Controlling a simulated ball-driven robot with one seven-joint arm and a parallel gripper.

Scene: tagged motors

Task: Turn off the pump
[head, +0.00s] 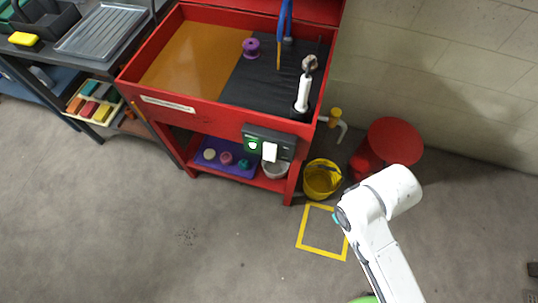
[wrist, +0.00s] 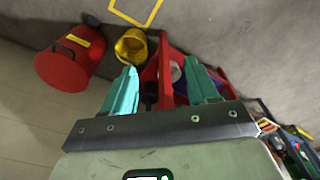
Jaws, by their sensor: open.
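A red parts washer (head: 190,108) stands against the wall in the head view. A dark control box (head: 284,139) is on its front right, with a lit green switch (head: 252,144) and a white tag (head: 269,152) hanging on it. My gripper (wrist: 162,84) is open and empty in the wrist view, its teal fingers spread. Part of the red washer frame (wrist: 166,62) shows between and beyond the fingers; I cannot make out the control box there. In the head view my arm is at the lower right, apart from the box, and its gripper is mostly hidden.
A yellow bucket (head: 322,180) and a red can (head: 396,140) stand right of the washer; the bucket (wrist: 131,46) and can (wrist: 70,58) also show in the wrist view. A yellow square (head: 322,254) marks the floor. A grey workbench (head: 70,50) is at left. The front floor is clear.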

